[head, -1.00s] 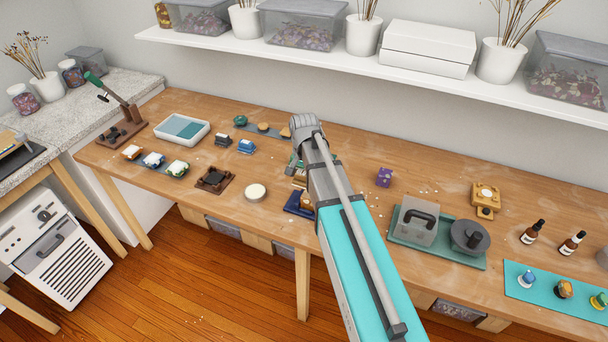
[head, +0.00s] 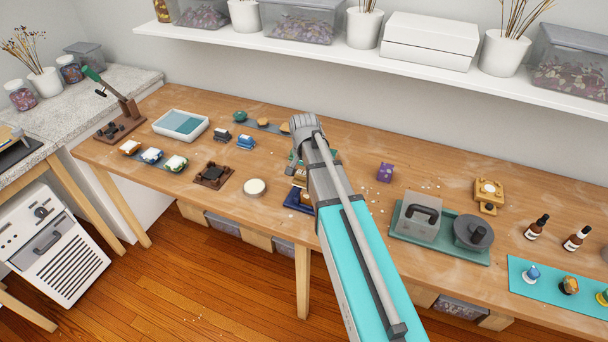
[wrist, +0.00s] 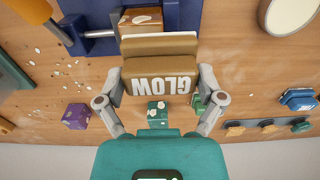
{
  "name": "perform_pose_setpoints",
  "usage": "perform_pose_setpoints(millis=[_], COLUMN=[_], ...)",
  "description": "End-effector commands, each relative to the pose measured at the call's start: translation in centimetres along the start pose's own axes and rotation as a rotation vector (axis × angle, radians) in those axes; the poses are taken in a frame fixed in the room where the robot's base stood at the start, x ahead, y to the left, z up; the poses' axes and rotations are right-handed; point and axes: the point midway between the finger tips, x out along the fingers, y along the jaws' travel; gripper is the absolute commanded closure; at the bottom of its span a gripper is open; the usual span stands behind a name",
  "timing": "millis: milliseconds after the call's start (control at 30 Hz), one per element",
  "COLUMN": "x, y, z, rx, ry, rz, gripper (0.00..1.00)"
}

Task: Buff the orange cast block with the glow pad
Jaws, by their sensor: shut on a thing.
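The glow pad (wrist: 160,68) is a tan block with a white layer on its far edge and "GLOW" upside down on its face in the wrist view. My gripper (wrist: 161,84) is shut on it, one finger on each side. Just beyond the pad, a brown-orange block (wrist: 140,19) sits in a blue vise (wrist: 183,14); it looks like the orange cast block. The pad overlaps its near side in this view, and I cannot tell whether they touch. In the head view the blue vise (head: 292,203) is partly hidden by my arm.
A purple cube (head: 385,172) stands right of my arm, near a green tray (head: 453,249) with grey tools. A round cream disc (head: 254,187) lies left of the vise. A speckled teal block (wrist: 157,116) is beneath my gripper. Crumbs litter the wooden bench.

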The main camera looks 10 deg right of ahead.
Motion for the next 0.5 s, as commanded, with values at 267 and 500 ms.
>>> perform_pose_setpoints(millis=[267, 500], x=[0.19, 0.54], y=[0.0, 0.0], z=[0.0, 0.0], rx=[0.0, 0.0], ry=[0.0, 0.0], rz=[0.0, 0.0], gripper=[0.74, 0.74])
